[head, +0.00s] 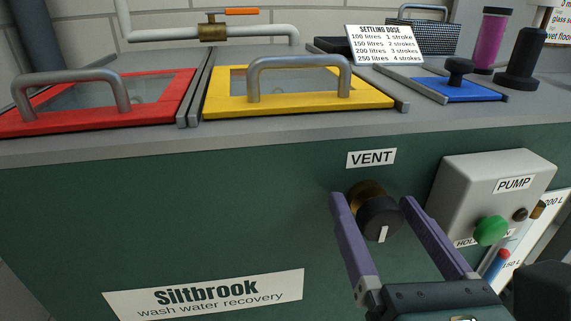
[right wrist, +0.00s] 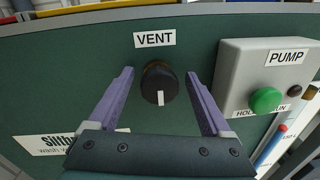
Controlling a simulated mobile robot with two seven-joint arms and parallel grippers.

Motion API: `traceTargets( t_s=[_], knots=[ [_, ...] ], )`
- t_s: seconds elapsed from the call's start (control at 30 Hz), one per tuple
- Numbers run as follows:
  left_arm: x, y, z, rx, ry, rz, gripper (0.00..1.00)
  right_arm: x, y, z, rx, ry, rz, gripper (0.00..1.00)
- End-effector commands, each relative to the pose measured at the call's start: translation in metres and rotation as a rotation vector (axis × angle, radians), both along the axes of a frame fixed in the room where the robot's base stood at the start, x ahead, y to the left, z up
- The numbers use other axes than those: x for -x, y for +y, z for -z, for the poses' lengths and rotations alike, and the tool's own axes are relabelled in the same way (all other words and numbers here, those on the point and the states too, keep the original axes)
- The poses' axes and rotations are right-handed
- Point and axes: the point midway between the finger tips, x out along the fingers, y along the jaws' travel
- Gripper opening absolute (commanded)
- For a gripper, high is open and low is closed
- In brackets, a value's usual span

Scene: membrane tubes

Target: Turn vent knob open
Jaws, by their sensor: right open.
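The vent knob (head: 379,218) is a round black knob on a brass-coloured collar, on the green front panel under the VENT label (head: 371,158). Its white pointer mark stands about vertical, on the lower part of the knob face. My right gripper (head: 370,200) is open, with one purple finger on each side of the knob. In the right wrist view the knob (right wrist: 159,86) sits between the fingers with a gap on both sides. I see no finger touching it. My left gripper is not in view.
Right of the knob is a grey pump box (head: 463,190) with a green button (head: 491,230), close to my right finger. Red (head: 130,115) and yellow (head: 225,105) framed lids with handles are on the top. A level gauge (head: 518,245) stands at the right.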

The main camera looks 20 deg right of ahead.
Motion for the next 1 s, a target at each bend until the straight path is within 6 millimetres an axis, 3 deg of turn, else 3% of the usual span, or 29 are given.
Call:
traceTargets(
  t_s=[0.07, 0.8, 1.0],
  knots=[
    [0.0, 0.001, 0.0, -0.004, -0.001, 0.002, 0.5, 0.0002, 0.0001, 0.0001, 0.0, 0.0, 0.0, 0.83],
    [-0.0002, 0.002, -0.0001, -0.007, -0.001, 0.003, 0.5, 0.0006, 0.0, 0.0002, 0.001, 0.0, 0.001, 0.0],
    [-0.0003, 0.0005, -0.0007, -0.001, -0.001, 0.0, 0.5, 0.0007, -0.0001, 0.0001, 0.01, 0.003, 0.001, 0.0]
  ],
)
